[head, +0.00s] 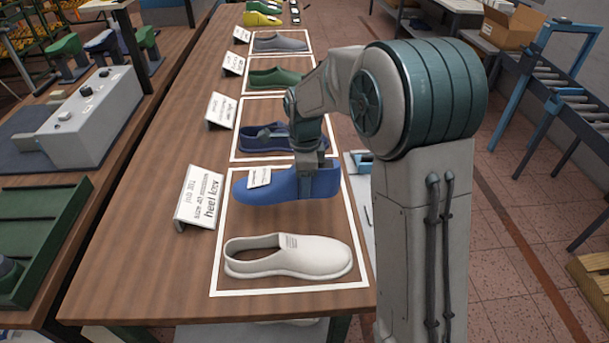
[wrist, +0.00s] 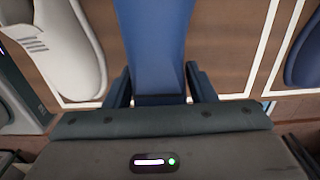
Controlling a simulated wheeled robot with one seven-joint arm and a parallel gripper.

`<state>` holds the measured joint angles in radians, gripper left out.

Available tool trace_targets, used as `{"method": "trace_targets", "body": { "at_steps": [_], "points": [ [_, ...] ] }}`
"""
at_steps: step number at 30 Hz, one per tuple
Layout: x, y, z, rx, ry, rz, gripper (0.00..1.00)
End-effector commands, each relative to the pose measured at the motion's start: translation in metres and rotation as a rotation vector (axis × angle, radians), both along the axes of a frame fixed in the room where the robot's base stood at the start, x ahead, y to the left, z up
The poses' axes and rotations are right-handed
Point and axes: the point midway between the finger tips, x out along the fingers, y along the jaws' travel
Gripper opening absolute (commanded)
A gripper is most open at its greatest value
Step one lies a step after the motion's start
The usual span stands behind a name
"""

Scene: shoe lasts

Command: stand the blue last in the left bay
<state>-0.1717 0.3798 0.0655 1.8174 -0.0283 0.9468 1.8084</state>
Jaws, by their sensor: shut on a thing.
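The blue last (head: 274,187) lies across the far part of the nearest white-outlined bay (head: 217,262), toe to the left, with a white tag on it. My gripper (head: 308,176) is shut on it near the heel end, from above. In the wrist view the blue last (wrist: 154,42) runs between both fingers of my gripper (wrist: 159,88). It seems slightly above the table, but I cannot tell for sure. Which bay is the left one is not clear.
Lettered signs (head: 200,197) stand along the bays' left edges.

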Motion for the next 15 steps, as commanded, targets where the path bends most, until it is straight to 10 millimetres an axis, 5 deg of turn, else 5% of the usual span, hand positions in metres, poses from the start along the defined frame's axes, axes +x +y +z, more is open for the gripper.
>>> {"method": "trace_targets", "body": {
  "at_steps": [15],
  "points": [
    [0.001, 0.001, -0.026, 0.004, 0.002, 0.01, 0.07]
  ]
}}
